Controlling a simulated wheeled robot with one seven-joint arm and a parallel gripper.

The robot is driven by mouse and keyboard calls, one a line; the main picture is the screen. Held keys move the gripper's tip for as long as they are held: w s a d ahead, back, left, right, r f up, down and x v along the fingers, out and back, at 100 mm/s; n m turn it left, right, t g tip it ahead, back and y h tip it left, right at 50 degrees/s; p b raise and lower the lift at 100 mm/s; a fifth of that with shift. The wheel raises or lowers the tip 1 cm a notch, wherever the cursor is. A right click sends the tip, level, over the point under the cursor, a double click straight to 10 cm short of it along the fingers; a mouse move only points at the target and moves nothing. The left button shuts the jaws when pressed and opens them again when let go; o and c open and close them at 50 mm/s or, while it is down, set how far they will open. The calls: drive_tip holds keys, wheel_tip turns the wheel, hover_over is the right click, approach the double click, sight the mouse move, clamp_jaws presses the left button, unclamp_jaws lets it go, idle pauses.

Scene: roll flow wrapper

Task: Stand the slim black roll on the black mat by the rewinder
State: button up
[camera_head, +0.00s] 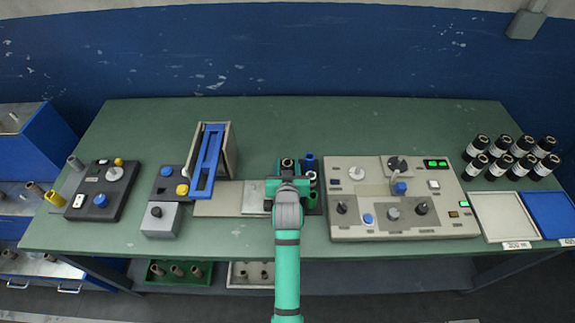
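My arm reaches in from the bottom middle, and my gripper (287,187) is over the middle of the green table, seen from behind and above. The wrist hides its fingertips, so I cannot tell whether it is open or shut. A dark roll with a pale core (287,162) shows just beyond the gripper; I cannot tell whether it is held. A blue-topped roll (309,162) and a greenish one (311,177) stand to its right, on or by a dark patch (312,206) partly hidden by my wrist. I cannot tell whether this patch is the black mat, nor which machine is the rewinder.
A beige control panel (460,222) stands right of my gripper; a blue-framed machine (208,160) and a black button panel (104,188) are left. Several labelled black rolls (498,163) stand at the right, behind a white tray (505,217) and a blue tray (552,214). The table's back strip is clear.

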drive_tip(key=o, duration=0.3)
drive_tip(key=shift+s+f, duration=0.3)
drive_tip(key=shift+f, duration=0.6)
drive_tip(key=shift+r, duration=0.5)
drive_tip(key=v, duration=0.6)
drive_tip(key=r+v, duration=0.1)
drive_tip(key=v, duration=0.5)
drive_tip(key=shift+w+r, duration=0.1)
drive_tip(key=shift+w, duration=0.15)
drive_tip(key=shift+w, duration=0.1)
